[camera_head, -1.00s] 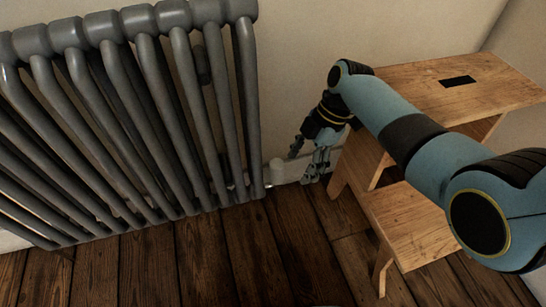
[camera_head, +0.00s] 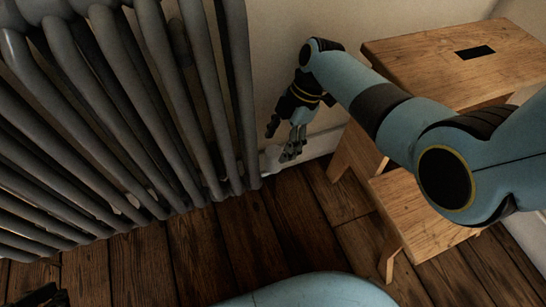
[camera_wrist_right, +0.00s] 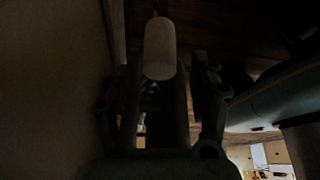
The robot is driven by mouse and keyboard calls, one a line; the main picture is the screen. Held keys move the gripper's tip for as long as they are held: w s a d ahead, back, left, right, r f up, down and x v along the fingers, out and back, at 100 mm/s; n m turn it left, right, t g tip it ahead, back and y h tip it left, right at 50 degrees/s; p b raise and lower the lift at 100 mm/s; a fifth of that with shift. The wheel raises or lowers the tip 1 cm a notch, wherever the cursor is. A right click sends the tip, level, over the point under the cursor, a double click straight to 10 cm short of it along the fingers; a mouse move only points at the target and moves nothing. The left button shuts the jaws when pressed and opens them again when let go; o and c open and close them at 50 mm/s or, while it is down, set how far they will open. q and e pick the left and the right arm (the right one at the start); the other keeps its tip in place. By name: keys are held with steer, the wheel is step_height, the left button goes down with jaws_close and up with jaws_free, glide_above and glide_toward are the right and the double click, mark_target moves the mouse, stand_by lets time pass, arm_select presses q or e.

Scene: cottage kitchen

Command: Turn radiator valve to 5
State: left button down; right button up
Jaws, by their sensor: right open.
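The radiator valve is a pale white cylindrical knob (camera_head: 268,159) low at the right end of the grey radiator (camera_head: 150,90). In the right wrist view the knob (camera_wrist_right: 160,48) shows upright, ahead of and between the two fingers. My right gripper (camera_head: 281,143) is open beside the knob, its fingers partly covering it in the head view; it also shows in the wrist view (camera_wrist_right: 162,95). I cannot tell whether it touches the knob. The numbers on the knob are not readable. A dark piece of my left gripper (camera_head: 40,296) shows at the bottom left corner.
A wooden step stool (camera_head: 415,215) stands to the right, under and beside my right arm. The pale wall (camera_head: 290,30) is behind the radiator and valve. Dark plank floor (camera_head: 225,255) is clear in front of the radiator.

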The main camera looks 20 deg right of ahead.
mark_target(278, 150)
steer(key=b+x, duration=0.1)
steer(key=x, duration=0.2)
steer(key=shift+s+f+b, duration=0.1)
steer(key=shift+f+b, duration=0.05)
steer(key=shift+b, duration=0.15)
steer(key=shift+a+f+b, duration=0.2)
steer(key=shift+f+b, duration=0.15)
steer(key=shift+f, duration=0.2)
arm_select(q)
steer(key=f+t, duration=0.1)
steer(key=t, duration=0.1)
steer(key=f+t, duration=0.1)
steer(key=f, duration=0.1)
steer(key=shift+s+d+f+t, duration=0.1)
steer(key=shift+s+d+t, duration=0.1)
steer(key=shift+s+t, duration=0.2)
arm_select(e)
steer(key=shift+a+f, duration=0.15)
steer(key=shift+f, duration=0.15)
